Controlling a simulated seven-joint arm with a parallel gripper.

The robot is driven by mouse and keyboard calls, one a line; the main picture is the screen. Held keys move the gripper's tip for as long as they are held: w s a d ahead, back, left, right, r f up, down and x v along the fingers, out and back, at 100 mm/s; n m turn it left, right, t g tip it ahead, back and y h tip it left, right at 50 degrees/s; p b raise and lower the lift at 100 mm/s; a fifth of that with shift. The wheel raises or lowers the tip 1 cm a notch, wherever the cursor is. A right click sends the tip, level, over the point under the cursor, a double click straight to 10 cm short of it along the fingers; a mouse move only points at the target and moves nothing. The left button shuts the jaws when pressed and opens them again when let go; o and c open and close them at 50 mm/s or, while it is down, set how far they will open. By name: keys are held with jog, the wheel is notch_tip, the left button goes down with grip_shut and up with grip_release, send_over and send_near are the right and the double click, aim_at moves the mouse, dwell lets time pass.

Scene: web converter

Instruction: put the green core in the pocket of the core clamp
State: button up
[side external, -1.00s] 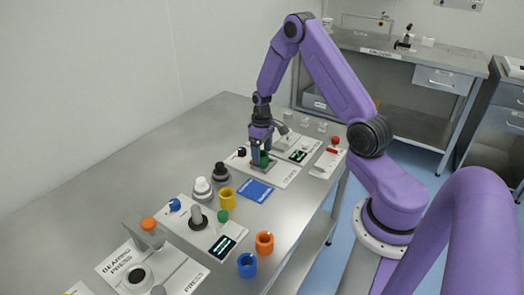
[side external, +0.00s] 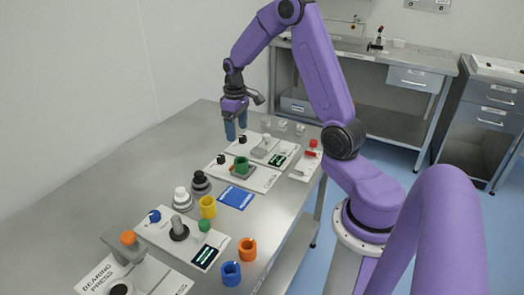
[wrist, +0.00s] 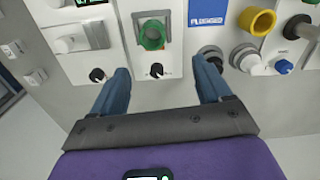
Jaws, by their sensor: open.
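The green core (side external: 241,165) stands upright at the grey core clamp (side external: 248,174), on a white panel; it looks seated in the pocket, but its depth cannot be told. The wrist view shows the core (wrist: 153,36) as a green ring with an open bore, inside the clamp's grey frame (wrist: 138,18). My gripper (side external: 237,137) is open and empty, raised behind the core and apart from it. In the wrist view the blue fingers of my gripper (wrist: 160,70) are spread wide with nothing between them.
A blue mat (side external: 236,197), a yellow core (side external: 208,207), an orange core (side external: 247,249) and a blue core (side external: 231,273) are nearer the camera. The table behind and left is bare.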

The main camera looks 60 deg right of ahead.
jog(key=s+a+r+n, duration=0.3)
jog(key=s+a, duration=0.2)
jog(key=a, duration=0.5)
jog(key=s+a+r+n, duration=0.3)
jog(key=s+a, duration=0.3)
jog(key=a, duration=0.4)
jog(key=s+a+n, duration=0.1)
jog(key=s+n, duration=0.1)
jog(key=s, duration=0.7)
jog(key=s+a+r+n, duration=0.1)
jog(key=s+a+n, duration=0.1)
jog(key=s, duration=0.7)
jog(key=shift+a+n, duration=0.15)
jog(key=shift+n, duration=0.55)
